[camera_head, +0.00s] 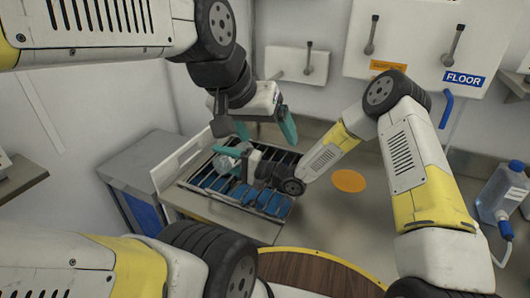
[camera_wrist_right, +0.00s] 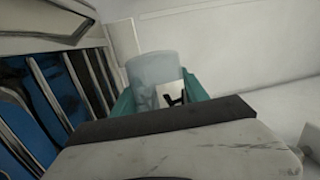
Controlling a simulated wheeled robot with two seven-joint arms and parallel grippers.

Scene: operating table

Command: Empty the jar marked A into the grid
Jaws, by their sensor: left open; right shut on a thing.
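The clear jar (camera_head: 227,162) is over the left part of the grid (camera_head: 213,183), a rack of narrow slots with blue in them. My right gripper (camera_head: 243,158) is shut on the jar. In the right wrist view the jar (camera_wrist_right: 152,68) sits between the teal fingers, and its label (camera_wrist_right: 173,95) shows a dark letter A turned well off upright. The jar looks tipped over; its mouth and contents cannot be made out. My left gripper (camera_head: 265,126) is open and empty, above the back of the grid.
A white panel (camera_head: 178,160) stands along the grid's left side. A clear bottle (camera_head: 499,192) stands at the far right. A round wooden top (camera_head: 318,272) is in front.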

